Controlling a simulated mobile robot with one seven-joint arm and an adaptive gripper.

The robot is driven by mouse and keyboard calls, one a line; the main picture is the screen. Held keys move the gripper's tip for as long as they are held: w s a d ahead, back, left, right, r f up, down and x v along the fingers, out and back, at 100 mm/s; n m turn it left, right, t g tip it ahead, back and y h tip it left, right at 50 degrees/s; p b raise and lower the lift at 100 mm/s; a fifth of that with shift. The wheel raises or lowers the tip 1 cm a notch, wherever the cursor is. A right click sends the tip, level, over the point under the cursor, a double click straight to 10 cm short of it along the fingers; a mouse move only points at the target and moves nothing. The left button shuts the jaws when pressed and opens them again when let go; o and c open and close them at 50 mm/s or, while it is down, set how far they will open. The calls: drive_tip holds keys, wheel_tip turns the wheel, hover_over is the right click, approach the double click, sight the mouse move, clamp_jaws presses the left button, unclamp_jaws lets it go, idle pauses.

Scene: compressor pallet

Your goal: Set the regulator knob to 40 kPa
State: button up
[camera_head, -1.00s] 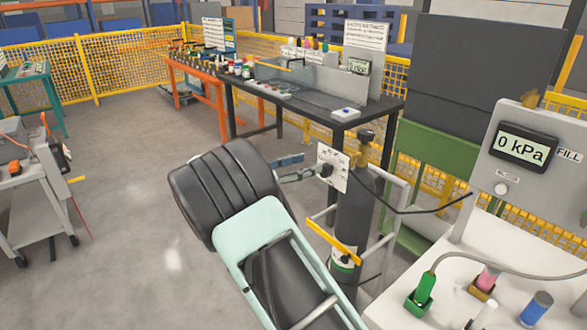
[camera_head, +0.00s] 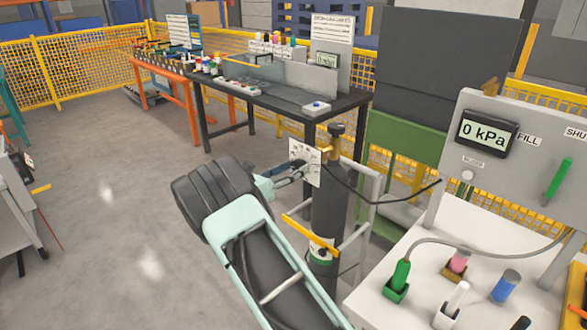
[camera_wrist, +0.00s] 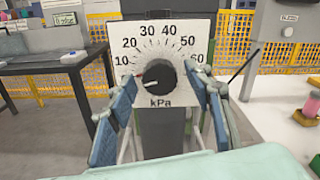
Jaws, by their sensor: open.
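The regulator knob (camera_wrist: 158,76) is round and black, in the middle of a white dial plate (camera_wrist: 146,37) marked from 10 to 60 kPa. Its white mark points left and slightly down, below the 10. The plate (camera_head: 305,163) stands at the gas cylinder (camera_head: 327,215) in the head view; the knob is hard to make out there. A display (camera_head: 486,134) at the right reads 0 kPa. My gripper (camera_wrist: 163,82) is open, its blue-padded fingers on either side of the knob in the wrist view, apart from it. In the head view my gripper (camera_head: 285,176) is just left of the plate.
A dark hose (camera_head: 380,204) runs right from the regulator. A white bench (camera_head: 405,290) with colored plugs stands at the right. A yellow bar (camera_head: 310,234) and a grey cart frame (camera_head: 366,205) surround the cylinder. A black table (camera_head: 285,108) stands behind.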

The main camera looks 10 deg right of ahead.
drive_tip(key=shift+w+d, duration=0.2)
drive_tip(key=c, duration=1.2)
drive_tip(key=shift+o, duration=0.2)
